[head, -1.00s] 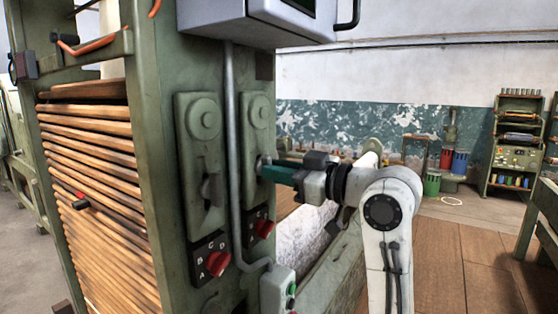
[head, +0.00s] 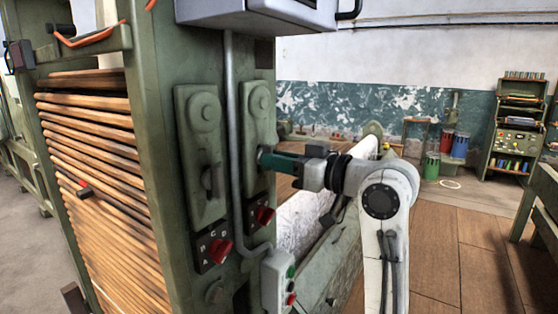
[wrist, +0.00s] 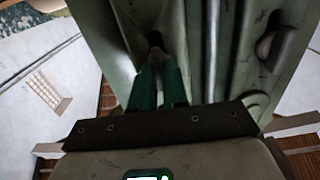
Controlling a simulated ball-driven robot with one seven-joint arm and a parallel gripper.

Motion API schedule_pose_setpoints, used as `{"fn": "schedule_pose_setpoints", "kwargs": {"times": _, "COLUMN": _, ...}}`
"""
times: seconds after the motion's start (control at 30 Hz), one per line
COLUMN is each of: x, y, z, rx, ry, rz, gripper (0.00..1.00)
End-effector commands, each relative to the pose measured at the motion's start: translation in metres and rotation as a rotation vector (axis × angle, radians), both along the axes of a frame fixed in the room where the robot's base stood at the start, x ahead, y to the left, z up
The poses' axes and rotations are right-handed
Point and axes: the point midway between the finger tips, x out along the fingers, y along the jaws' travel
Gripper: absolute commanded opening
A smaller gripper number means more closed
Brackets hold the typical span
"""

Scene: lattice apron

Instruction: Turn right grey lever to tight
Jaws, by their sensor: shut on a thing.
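The right grey lever is on the right green plate (head: 259,105) of the machine's column. My gripper (head: 263,157) has its green fingers at the lower part of this plate, shut on the lever. In the head view the fingers hide the lever. In the wrist view the green fingers (wrist: 157,78) close together around a small dark lever end (wrist: 154,40), of which little shows. I cannot tell the lever's exact angle. A second, left grey lever (head: 208,179) stands out from the left plate and is free. It also shows in the wrist view (wrist: 275,42).
A vertical grey pipe (head: 233,130) runs between the two plates, close to my gripper. Red rotary knobs (head: 220,250) sit below the plates. A push-button box (head: 278,285) is lower down. A grey box (head: 258,16) overhangs above.

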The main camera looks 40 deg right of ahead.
Motion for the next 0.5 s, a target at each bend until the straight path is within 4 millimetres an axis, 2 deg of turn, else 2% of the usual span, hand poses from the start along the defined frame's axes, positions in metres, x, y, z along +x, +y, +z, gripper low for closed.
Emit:
{"fn": "schedule_pose_setpoints", "kwargs": {"times": 0.03, "x": 0.0003, "y": 0.0002, "z": -0.001, "rx": 0.002, "ry": 0.003, "rz": 0.001, "gripper": 0.16}}
{"fn": "schedule_pose_setpoints", "kwargs": {"times": 0.27, "x": 0.0001, "y": 0.0, "z": -0.0004, "rx": 0.001, "ry": 0.001, "rz": 0.001, "gripper": 0.38}}
{"fn": "schedule_pose_setpoints", "kwargs": {"times": 0.5, "x": -0.0003, "y": -0.0002, "z": -0.0001, "rx": 0.0, "ry": 0.0, "rz": 0.0, "gripper": 0.39}}
